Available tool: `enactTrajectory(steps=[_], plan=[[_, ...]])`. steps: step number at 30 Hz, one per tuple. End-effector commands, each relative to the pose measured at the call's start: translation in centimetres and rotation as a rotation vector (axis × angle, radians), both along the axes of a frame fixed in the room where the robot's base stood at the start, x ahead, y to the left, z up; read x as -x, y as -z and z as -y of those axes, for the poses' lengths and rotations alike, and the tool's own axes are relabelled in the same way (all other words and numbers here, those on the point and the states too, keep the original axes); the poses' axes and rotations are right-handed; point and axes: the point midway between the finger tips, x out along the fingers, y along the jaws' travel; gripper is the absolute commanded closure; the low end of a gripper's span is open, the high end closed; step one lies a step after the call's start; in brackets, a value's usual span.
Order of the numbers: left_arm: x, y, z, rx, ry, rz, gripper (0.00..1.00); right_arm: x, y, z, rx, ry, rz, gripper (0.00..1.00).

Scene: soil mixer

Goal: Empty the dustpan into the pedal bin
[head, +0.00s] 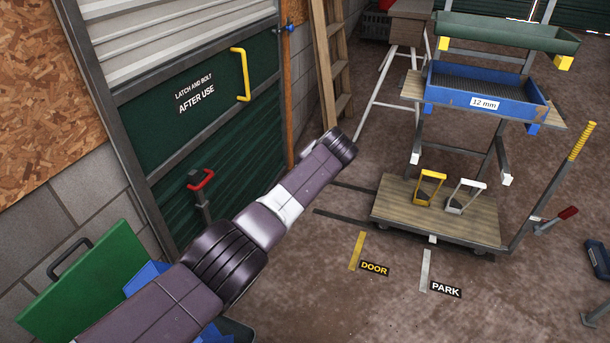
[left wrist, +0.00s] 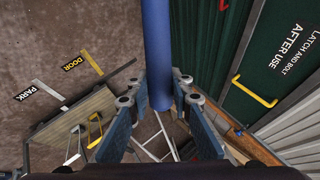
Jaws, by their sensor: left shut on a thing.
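My left gripper (left wrist: 160,101) is shut on a blue pole (left wrist: 158,45) in the left wrist view. The pole runs from the top edge down between the two fingers. It may be the dustpan's handle; no pan is clearly visible. In the head view my left arm reaches from the bottom left toward the middle, and its gripper does not show. A green panel with a black handle (head: 85,275) stands at the lower left. Blue parts (head: 148,272) show beside it, partly behind my arm. I cannot tell whether these belong to the pedal bin or the dustpan. My right gripper is not in view.
A green shutter door with a yellow handle (head: 241,75) and a red-handled lever (head: 201,180) are on the left. A wooden ladder (head: 330,65) leans behind. A flat trolley (head: 440,222) and a blue sieve (head: 484,90) stand right. Floor at the lower middle is clear.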

Motion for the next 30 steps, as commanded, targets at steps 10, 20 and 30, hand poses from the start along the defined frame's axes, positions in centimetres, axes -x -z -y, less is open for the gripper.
enactTrajectory(steps=[10, 20, 30], plan=[[-0.2, -0.6, 0.5, 0.004, 0.009, 0.01, 1.0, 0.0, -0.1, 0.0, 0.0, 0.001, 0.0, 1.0], [-0.2, -0.9, 0.6, 0.006, 0.01, 0.009, 1.0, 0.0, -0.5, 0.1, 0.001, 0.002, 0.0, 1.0], [-0.2, -1.8, 2.0, 0.008, 0.009, 0.008, 1.0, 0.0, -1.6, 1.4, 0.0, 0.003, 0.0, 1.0]])
